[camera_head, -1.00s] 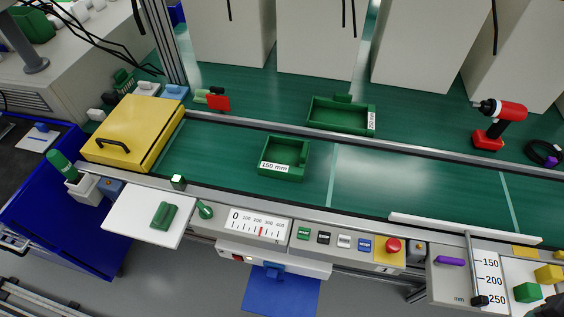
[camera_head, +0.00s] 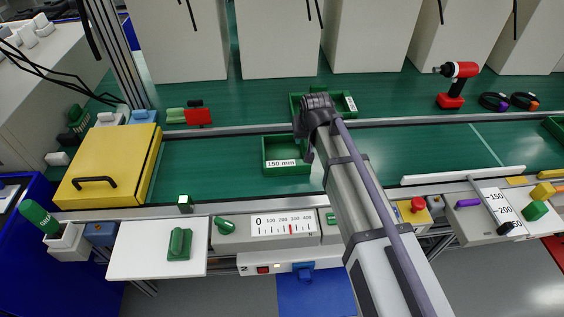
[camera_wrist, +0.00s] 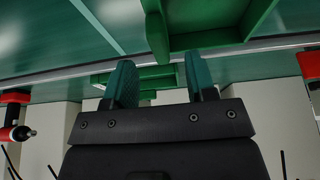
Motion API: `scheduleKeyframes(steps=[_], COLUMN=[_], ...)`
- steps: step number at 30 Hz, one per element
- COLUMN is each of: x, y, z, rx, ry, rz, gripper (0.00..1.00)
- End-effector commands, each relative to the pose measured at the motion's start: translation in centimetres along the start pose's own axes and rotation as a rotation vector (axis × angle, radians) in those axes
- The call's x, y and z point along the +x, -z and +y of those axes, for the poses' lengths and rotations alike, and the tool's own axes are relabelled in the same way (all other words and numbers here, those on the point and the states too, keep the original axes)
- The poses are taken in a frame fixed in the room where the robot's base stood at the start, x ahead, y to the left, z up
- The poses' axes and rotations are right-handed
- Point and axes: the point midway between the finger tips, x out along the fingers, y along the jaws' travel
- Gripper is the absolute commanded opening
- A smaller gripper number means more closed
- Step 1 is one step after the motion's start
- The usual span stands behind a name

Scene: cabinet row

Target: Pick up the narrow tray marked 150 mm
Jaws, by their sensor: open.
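The narrow green tray with the "150 mm" label (camera_head: 281,163) sits on the green belt in the head view. My gripper (camera_head: 304,150) is over its right side, and my arm hides part of that side. In the wrist view a large green tray (camera_wrist: 205,42), cut off by the top edge, appears to be this one; no label shows there. My gripper (camera_wrist: 161,80) is open, its two teal fingers apart and nothing held between them. Contact with the tray cannot be told.
A second green tray (camera_head: 350,104) stands behind the rear rail, partly hidden by my gripper. A yellow box with a handle (camera_head: 110,165) is at the belt's left end. A red drill (camera_head: 455,83) stands at back right. The belt left of the tray is clear.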

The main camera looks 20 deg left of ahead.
Motion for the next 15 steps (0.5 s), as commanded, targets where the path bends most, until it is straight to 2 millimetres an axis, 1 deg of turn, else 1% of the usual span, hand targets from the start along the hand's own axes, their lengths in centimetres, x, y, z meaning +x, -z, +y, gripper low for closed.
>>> scheduleKeyframes(steps=[1,3,6,8,11,12,15], x=[2.2,2.9,2.6,2.9,4.7,5.6,7.6], y=[-0.3,-0.2,-0.1,-0.1,-0.4,-0.5,-0.6], z=[0.0,0.0,0.1,0.1,0.2,0.3,0.4], rx=[0.0,0.0,0.0,0.0,0.0,0.0,0.0], ry=[0.0,0.0,0.0,0.0,0.0,-0.001,0.0], rz=[0.0,-0.001,-0.001,-0.001,-0.001,-0.001,-0.001], gripper=[0.51,0.51,0.51,0.51,0.51,0.51,0.51])
